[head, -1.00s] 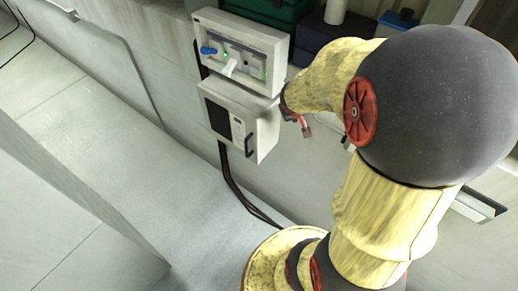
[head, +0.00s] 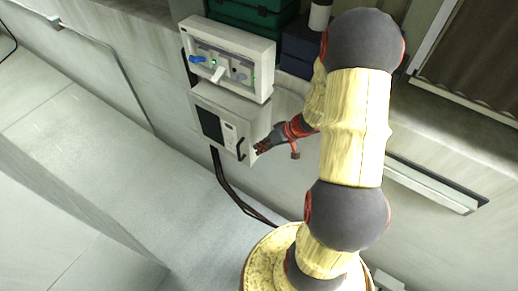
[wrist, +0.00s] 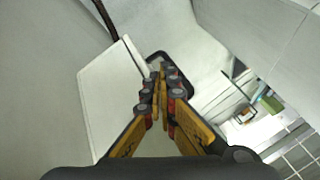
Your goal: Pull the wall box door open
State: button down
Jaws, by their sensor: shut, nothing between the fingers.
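The wall box (head: 261,124) is pale grey and hangs on the wall in the head view. Its door (head: 211,124) has a dark window, a small keypad panel and a black bar handle (head: 241,149) near the right edge. I cannot tell whether the door is fully closed. My gripper (head: 260,148) is just right of the handle, with its fingers together and empty. In the wrist view the fingers (wrist: 164,76) are closed beside a pale panel (wrist: 112,88). A dark rounded shape shows behind the fingertips, partly hidden by them; I cannot tell if they touch it.
A switch panel (head: 228,58) with a blue knob and a white lever is mounted directly above the box. Green cases (head: 250,14) stand on the ledge above. Black cables (head: 228,188) run down below the box. The floor at left is clear.

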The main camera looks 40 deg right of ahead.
aim_at(249, 155)
jog(key=b+x, duration=0.2)
jog(key=x, duration=0.6)
